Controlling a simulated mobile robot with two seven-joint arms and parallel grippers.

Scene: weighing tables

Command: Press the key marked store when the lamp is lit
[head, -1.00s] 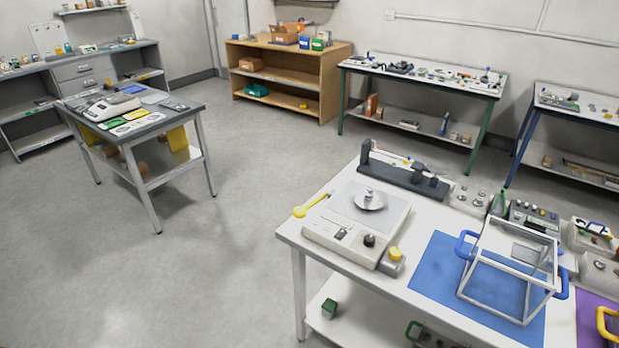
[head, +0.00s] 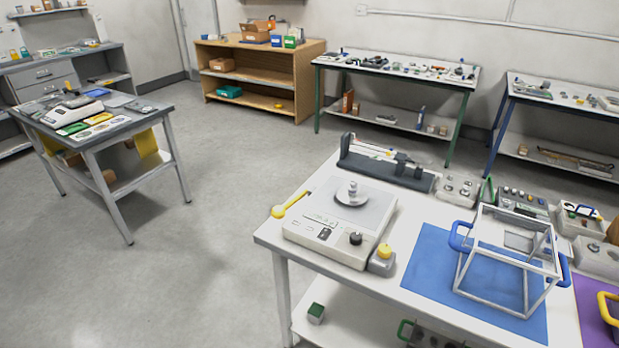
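A white balance (head: 300,238) stands on the near white table (head: 265,238). A round metal pan (head: 362,201) on it bears a small metal weight (head: 352,190). Its front has a dark key (head: 325,233) and a black knob (head: 355,238). A grey box with a yellow knob (head: 384,250) stands at its right corner. A panel with several keys (head: 522,200) stands farther right. No key marking is readable, and I cannot tell which part is the lamp or whether it is lit. Neither gripper is in view.
A white open frame with blue handles (head: 460,236) stands on a blue mat (head: 420,275). A dark beam device (head: 385,172) lies along the table's back edge. Another table with a scale (head: 72,108) is at left. The floor between (head: 215,230) is clear.

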